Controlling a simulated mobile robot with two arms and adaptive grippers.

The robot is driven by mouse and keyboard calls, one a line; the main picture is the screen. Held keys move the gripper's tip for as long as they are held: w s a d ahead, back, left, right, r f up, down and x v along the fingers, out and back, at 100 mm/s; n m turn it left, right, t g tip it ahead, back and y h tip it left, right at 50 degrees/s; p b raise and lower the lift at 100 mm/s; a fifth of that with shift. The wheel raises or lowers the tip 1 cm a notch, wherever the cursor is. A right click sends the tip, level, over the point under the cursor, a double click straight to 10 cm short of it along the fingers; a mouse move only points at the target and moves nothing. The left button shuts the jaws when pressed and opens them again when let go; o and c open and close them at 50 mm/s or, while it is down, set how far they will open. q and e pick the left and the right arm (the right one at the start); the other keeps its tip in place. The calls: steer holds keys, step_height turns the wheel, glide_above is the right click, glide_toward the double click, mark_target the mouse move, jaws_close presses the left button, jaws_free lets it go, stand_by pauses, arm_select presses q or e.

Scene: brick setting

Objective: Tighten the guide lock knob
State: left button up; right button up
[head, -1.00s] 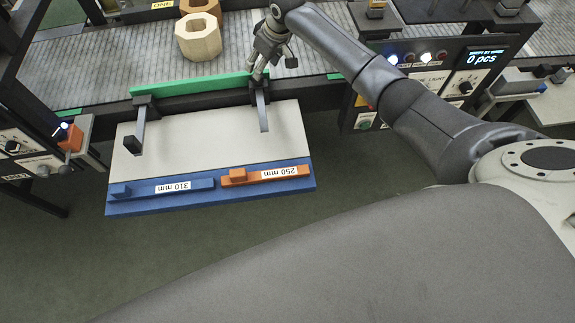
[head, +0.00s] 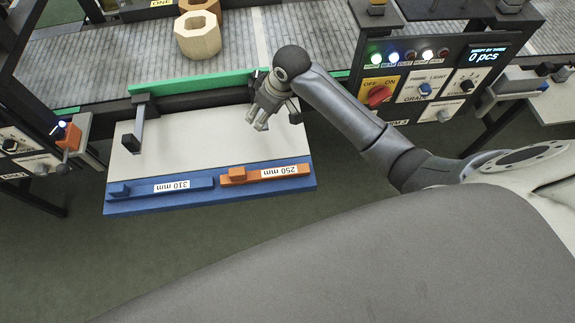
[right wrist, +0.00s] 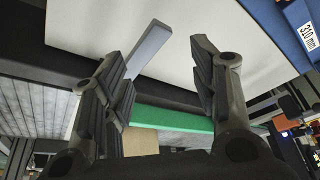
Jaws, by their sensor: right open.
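The green guide rail (head: 200,83) runs along the near edge of the conveyor; it also shows in the right wrist view (right wrist: 172,121). A black bracket (head: 143,98) with a grey bar (head: 138,132) stands at its left part. My right gripper (head: 258,126) is over the white board, in front of the rail's right part, and hides most of the bracket there. In the right wrist view it (right wrist: 153,52) is open and empty, with a grey bar (right wrist: 150,48) showing beyond the fingers. I cannot make out the guide lock knob clearly. My left gripper is not in view.
The white board (head: 190,135) has a blue strip (head: 135,207) along its front, carrying blue 310 mm and orange 250 mm bars. A control panel (head: 455,75) with a red switch (head: 379,95) stands right. Wooden hexagonal pieces (head: 198,38) sit on the conveyor.

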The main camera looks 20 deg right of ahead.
steer(key=s+f+m, duration=0.1)
steer(key=s+f, duration=0.3)
steer(key=s, duration=1.1)
steer(key=shift+s+a+m, duration=0.25)
steer(key=shift+s+m, duration=0.05)
steer(key=shift+s, duration=0.1)
